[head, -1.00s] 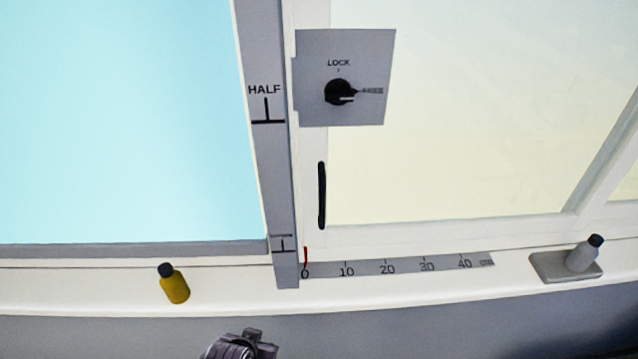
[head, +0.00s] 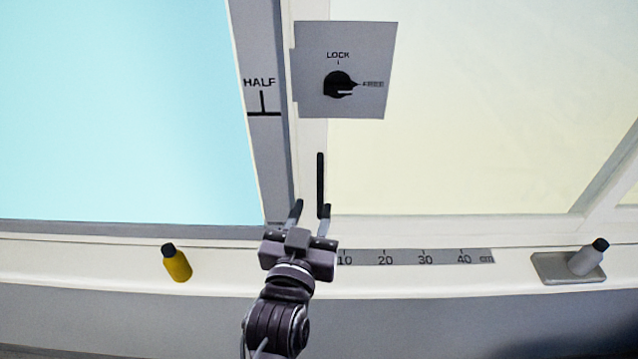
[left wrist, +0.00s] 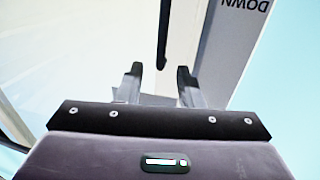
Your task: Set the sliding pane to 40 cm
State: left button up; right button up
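The sliding pane (head: 450,120) is a pale yellow pane in a white frame. Its black vertical handle (head: 320,178) is on the frame's left side and also shows at the top of the left wrist view (left wrist: 165,35). The cm scale (head: 405,257) runs along the sill; its 10 to 40 marks show, while the 0 and the red pointer are hidden behind my gripper. My left gripper (head: 310,212) is open just below the handle, its fingers pointing up; contact cannot be told. The rotary knob (head: 338,84) points to FREE. My right gripper is not in view.
A grey strip marked HALF (head: 263,115) stands left of the pane frame. A yellow bottle (head: 178,264) stands on the sill at left. A grey bottle (head: 584,262) stands on a grey tray (head: 550,270) at right. The sill between scale and tray is free.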

aim_at(319, 183)
pick_arm(q)
jog(key=w, duration=0.2)
jog(key=w+d+p, duration=0.1)
jog(key=w, duration=0.1)
jog(key=w+p, duration=0.1)
jog(key=w, duration=0.2)
jog(key=shift+d, duration=0.15)
jog(key=shift+c, duration=0.4)
grip_shut()
